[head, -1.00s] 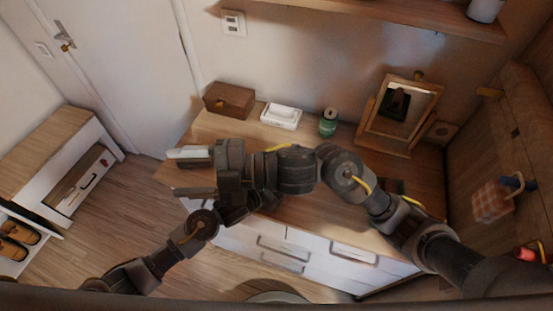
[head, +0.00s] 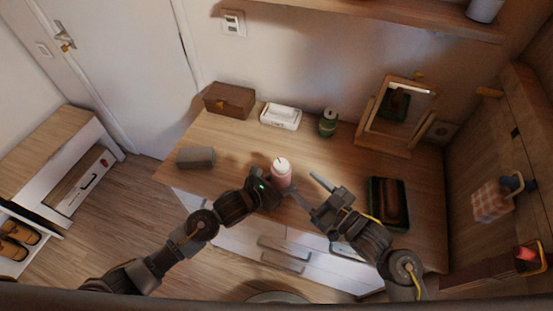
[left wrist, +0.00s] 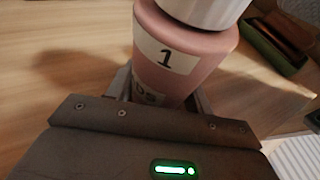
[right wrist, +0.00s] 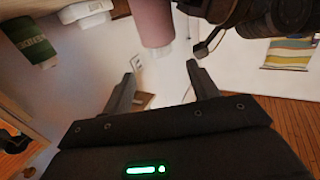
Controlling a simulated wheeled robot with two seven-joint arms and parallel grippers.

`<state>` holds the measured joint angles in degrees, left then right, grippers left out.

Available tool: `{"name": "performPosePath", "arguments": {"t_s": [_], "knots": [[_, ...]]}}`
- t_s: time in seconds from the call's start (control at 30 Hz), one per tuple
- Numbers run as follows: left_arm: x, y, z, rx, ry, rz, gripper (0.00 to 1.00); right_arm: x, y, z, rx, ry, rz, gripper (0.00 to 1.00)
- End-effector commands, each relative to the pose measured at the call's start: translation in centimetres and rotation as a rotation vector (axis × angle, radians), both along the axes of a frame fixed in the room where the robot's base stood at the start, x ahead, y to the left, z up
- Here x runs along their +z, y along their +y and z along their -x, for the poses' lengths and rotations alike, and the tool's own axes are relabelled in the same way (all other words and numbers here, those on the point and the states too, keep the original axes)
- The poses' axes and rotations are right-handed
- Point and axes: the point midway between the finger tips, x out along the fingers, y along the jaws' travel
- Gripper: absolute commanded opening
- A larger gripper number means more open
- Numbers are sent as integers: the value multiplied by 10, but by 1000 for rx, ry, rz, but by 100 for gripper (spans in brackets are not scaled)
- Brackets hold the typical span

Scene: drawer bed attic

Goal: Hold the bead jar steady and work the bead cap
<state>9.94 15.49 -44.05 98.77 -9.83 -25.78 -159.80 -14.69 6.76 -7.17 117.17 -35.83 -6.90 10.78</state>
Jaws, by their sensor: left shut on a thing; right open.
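The bead jar (head: 281,177) is pink with a white cap (head: 281,163) on top, and stands upright at the dresser's front. My left gripper (head: 272,187) is shut on the jar's body. My right gripper (head: 309,190) is open and empty, just right of the jar and apart from it. In the right wrist view the jar (right wrist: 152,18) lies beyond my open fingers (right wrist: 162,85).
On the dresser top (head: 235,165) are a grey block (head: 196,157), a brown box (head: 229,99), a white tissue box (head: 281,116), a green can (head: 328,123), a mirror (head: 400,110) and a dark tray (head: 375,205) with a brown object. Space behind the jar is clear.

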Motion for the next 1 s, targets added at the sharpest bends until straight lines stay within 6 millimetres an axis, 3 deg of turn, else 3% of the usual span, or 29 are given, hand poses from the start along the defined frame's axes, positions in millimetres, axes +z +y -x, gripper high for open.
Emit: {"name": "performPosePath", "arguments": {"t_s": [0.17,0.63,1.0], "knots": [[0,0,0,1,0,-1,26,1,11,-11,0,-3,-1,59],[0,1,0,2,0,-1,26,1,72,-72,2,-2,-2,59],[0,1,0,2,0,-1,26,1,85,-86,2,-3,1,59]]}}
